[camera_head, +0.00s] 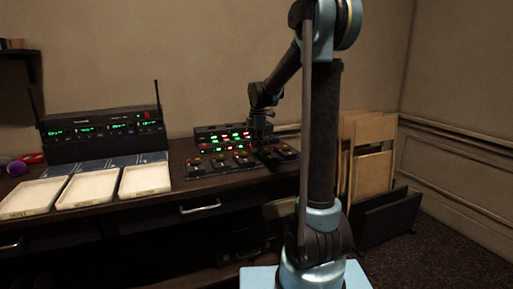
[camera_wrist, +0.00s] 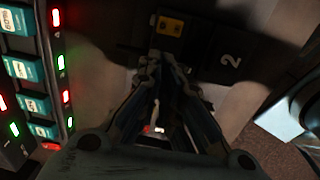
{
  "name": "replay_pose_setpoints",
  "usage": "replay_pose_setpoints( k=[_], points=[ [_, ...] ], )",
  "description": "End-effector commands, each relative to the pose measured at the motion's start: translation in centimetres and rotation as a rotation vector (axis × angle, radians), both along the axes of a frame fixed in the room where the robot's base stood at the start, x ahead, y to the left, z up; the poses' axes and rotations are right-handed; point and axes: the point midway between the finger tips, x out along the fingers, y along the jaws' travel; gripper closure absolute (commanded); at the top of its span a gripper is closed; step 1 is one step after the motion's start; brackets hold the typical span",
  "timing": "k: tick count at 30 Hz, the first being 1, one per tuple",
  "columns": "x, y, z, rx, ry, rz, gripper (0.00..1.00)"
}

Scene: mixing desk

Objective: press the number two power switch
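A dark switch unit marked with a white "2" (camera_wrist: 230,60) lies just past my fingertips in the wrist view. A yellow-orange patch (camera_wrist: 170,26) shows on it; the switch itself is not clear in the shadow. My gripper (camera_wrist: 166,78) points at this unit, its fingers drawn together with nothing seen between the tips. Whether the tips touch the unit cannot be told. In the head view my gripper (camera_head: 263,139) is small and dark, pointing down over the right part of the control desk (camera_head: 205,172). It hides part of the desk there.
A panel with teal blocks (camera_wrist: 30,72) and red and green lights stands close at the left in the wrist view. In the head view, a black receiver (camera_head: 100,136) and white trays (camera_head: 92,189) are at left. Wooden boards (camera_head: 373,160) lean at right.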

Motion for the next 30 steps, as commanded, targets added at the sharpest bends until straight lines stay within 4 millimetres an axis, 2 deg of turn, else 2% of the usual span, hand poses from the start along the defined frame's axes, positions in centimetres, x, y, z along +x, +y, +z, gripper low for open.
replay_pose_setpoints(
  k=[4,17,23,30],
  points=[
    [-0.8,-0.3,-0.2,-0.001,0.006,-0.001,1.0],
    [-0.8,-0.3,0.2,-0.002,0.005,-0.001,1.0],
    [-1.0,-0.2,2.7,-0.002,0.005,0.001,1.0],
    [-1.4,-0.5,7.0,-0.001,0.005,0.0,1.0]
  ],
)
